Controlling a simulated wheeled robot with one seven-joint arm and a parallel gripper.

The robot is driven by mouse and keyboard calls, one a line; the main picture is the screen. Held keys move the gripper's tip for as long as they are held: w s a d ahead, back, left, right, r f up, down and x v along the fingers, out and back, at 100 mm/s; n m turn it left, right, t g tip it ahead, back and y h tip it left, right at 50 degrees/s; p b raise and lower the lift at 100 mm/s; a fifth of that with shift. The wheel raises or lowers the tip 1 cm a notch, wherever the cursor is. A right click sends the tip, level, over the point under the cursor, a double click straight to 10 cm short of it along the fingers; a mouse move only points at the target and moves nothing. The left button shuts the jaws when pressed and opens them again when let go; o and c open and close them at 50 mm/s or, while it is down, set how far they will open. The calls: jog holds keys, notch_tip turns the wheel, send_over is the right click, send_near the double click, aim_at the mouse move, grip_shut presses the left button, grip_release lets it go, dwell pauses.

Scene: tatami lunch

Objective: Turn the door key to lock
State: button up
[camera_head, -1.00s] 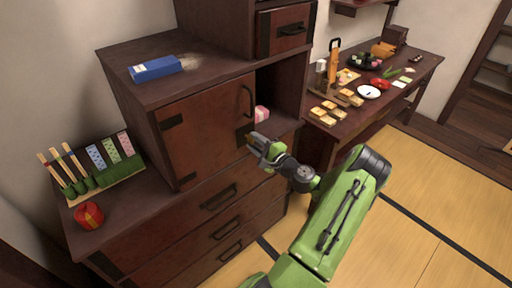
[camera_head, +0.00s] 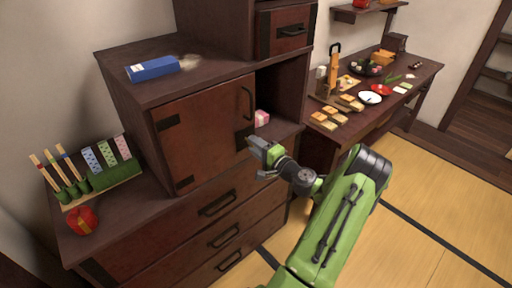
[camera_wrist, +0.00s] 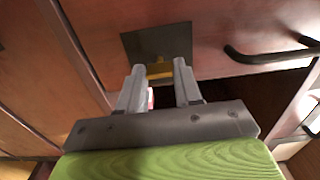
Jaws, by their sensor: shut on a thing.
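The cabinet door (camera_head: 205,130) is reddish-brown wood and its right edge borders a dark opening. Its dark lock plate (camera_wrist: 126,44) shows in the wrist view, beside the black curved door handle (camera_wrist: 262,57). A yellow key (camera_wrist: 159,70) lies in front of the plate, between the fingertips of my gripper (camera_wrist: 158,75). My gripper also shows in the head view (camera_head: 259,146), at the lower right corner of the door. It is shut on the key. The fingers hide part of the key, and I cannot tell its turn angle exactly.
A pink and white item (camera_head: 262,118) sits in the opening behind the door edge. A blue box (camera_head: 153,69) lies on the cabinet top. Drawers with black handles (camera_head: 218,203) are below. A food table (camera_head: 409,88) stands at right; tatami floor (camera_head: 425,180) is clear.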

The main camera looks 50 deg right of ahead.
jog(key=o, duration=1)
jog(key=shift+o, duration=0.2)
jog(key=p+v, duration=0.1)
jog(key=v, duration=1.4)
jog(key=shift+s+p, duration=0.3)
jog(key=shift+s, duration=0.05)
jog(key=shift+a, duration=0.1)
